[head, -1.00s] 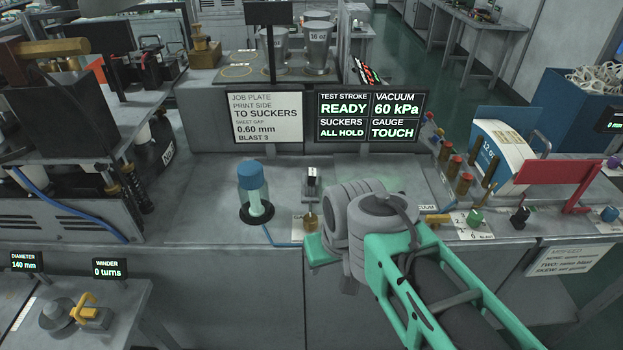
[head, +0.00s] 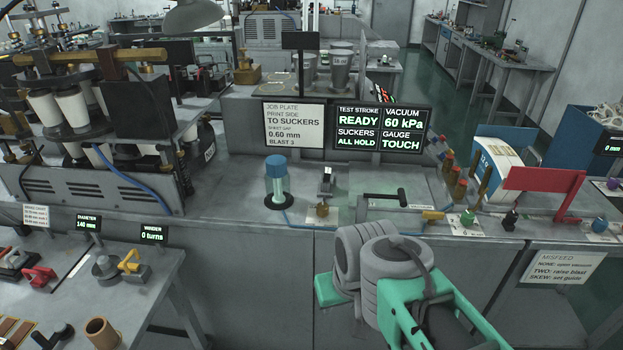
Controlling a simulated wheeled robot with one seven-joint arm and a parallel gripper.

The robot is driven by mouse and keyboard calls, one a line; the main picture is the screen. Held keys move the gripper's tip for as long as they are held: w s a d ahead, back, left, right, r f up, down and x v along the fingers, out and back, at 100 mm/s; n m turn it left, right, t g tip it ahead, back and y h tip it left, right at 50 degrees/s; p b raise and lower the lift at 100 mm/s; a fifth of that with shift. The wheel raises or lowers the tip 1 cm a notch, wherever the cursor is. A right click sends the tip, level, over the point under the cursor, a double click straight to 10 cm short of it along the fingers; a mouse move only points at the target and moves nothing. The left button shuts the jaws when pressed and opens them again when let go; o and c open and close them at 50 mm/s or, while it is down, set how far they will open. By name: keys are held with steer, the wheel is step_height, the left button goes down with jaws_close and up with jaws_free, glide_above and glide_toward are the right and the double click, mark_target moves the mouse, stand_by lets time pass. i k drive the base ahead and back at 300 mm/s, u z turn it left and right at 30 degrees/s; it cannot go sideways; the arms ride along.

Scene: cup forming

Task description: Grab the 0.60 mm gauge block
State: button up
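I cannot pick out a block marked 0.60 mm in the head view. The job plate (head: 294,126) on the machine reads sheet gap 0.60 mm. On the left bench, a red handled piece (head: 39,277) and other small tools stand near a small card (head: 36,215) whose lines are too small to read; I cannot tell whether any is a gauge block. My green and grey arm reaches in from the lower right, in front of the machine. My gripper's fingers do not show, so its state is hidden.
The left bench (head: 150,290) also holds a brown cup (head: 102,332) and a yellow-handled winder (head: 130,262). A red panel (head: 543,179) stands at right. A gap separates the left bench from the machine front.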

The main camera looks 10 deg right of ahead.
mark_target(328, 170)
steer(key=u, duration=0.5)
steer(key=i, duration=0.5)
steer(key=u, duration=0.35)
